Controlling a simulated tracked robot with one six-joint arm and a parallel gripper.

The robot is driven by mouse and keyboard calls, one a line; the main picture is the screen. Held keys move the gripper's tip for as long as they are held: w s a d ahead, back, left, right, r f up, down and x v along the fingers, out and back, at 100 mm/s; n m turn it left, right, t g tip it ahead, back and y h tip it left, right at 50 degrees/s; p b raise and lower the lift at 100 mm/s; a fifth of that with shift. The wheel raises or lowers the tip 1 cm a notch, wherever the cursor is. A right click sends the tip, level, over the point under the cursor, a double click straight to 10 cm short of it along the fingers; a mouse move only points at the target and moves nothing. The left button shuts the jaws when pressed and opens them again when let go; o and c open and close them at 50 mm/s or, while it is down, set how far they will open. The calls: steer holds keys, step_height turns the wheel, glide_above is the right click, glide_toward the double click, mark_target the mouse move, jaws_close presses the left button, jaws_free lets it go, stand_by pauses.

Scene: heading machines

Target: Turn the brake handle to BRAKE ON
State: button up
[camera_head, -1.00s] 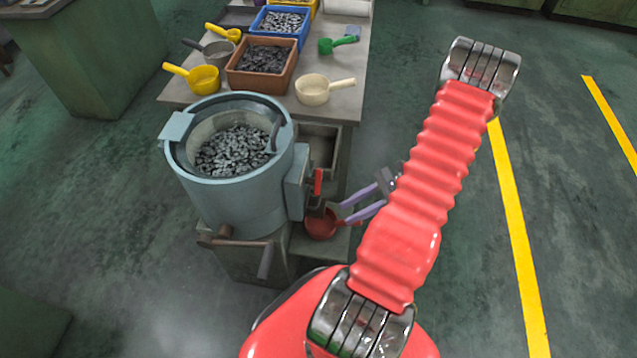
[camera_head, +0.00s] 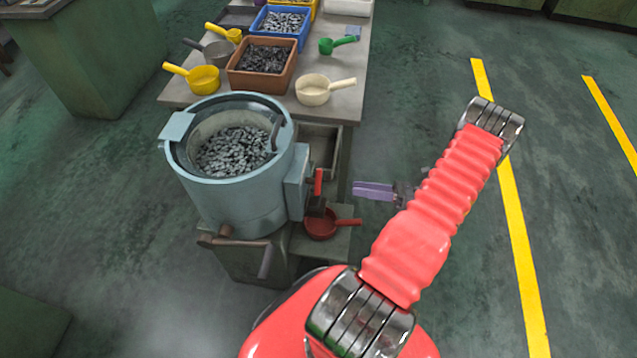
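A short upright lever with a red grip (camera_head: 318,181) stands on the right side of the blue-grey drum machine (camera_head: 236,205), by a small grey-blue box (camera_head: 298,182). A brown bent handle (camera_head: 265,262) hangs at the machine's lower front. No label shows which one is the brake handle. My gripper (camera_head: 356,190), with purple fingers, is right of the red lever, apart from it, and points left towards it. The fingers overlap in this view, so their opening is hidden. I see nothing held in them. My red arm hides part of the wrist.
A red scoop (camera_head: 321,224) lies on a low shelf just below the red lever. The table behind (camera_head: 345,98) bears a cream pan (camera_head: 313,90), a yellow pan (camera_head: 203,80), a brown tray (camera_head: 262,77) and a blue tray (camera_head: 280,30). Open floor lies to the right.

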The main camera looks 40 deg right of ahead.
mark_target(319, 182)
steer(key=shift+w, duration=0.1)
steer(key=x, duration=1.3)
steer(key=shift+w+a, duration=0.25)
jaws_close()
